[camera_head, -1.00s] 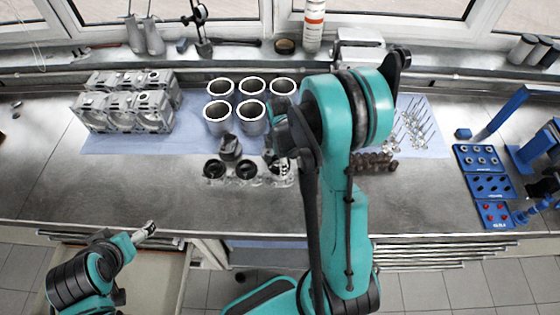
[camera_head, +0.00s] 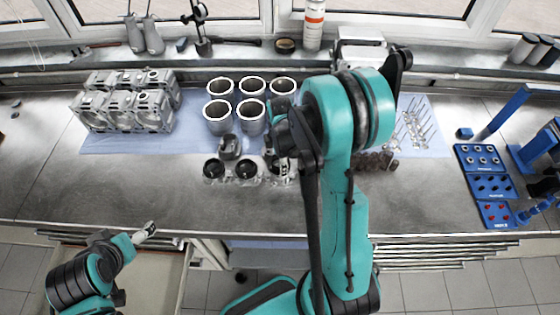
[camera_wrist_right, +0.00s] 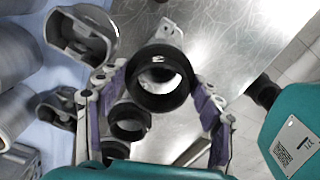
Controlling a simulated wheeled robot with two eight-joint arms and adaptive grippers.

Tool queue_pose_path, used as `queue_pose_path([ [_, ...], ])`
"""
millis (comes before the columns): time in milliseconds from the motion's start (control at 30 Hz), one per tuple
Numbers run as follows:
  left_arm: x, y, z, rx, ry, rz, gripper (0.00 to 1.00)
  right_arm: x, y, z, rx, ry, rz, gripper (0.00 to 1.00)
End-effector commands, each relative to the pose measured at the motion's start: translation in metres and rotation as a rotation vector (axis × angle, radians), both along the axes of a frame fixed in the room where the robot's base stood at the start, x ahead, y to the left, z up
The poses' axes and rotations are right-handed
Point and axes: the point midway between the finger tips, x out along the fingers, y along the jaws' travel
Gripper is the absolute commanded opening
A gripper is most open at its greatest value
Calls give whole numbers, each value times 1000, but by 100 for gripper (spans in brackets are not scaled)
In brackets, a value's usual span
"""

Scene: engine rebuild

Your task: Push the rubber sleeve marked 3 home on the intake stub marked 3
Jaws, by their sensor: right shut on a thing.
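My right gripper (camera_wrist_right: 158,98) has its two purple pads on either side of a black rubber sleeve (camera_wrist_right: 160,92) and is shut on it. A small pale mark shows inside the sleeve, too small to read surely. Grey metal shows through its opening. The sleeve is at the right end of the grey intake part (camera_head: 230,181) on the bench; how far it sits over the stub is hidden. Two other black sleeves (camera_head: 214,168) (camera_head: 247,168) stand to its left in the head view. My left gripper (camera_head: 147,230) is low at the left, apart from these; its jaws are unclear.
Several grey cylinder liners (camera_head: 219,117) stand behind the sleeves, with a piston (camera_head: 230,147) close by. Engine blocks (camera_head: 125,110) stand at the left. Valves (camera_head: 415,125) and blue racks (camera_head: 490,186) lie to the right. The bench front is clear.

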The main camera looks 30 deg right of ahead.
Motion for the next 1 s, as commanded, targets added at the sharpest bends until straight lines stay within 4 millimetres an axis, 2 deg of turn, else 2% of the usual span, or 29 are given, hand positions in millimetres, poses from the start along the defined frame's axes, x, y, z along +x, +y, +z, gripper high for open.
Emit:
queue_pose_path([
  [600,0,0,-13,0,0,0,90,0,0,-12,0,0,0,37],
  [1000,0,0,-13,0,0,0,90,0,0,-12,0,0,0,37],
])
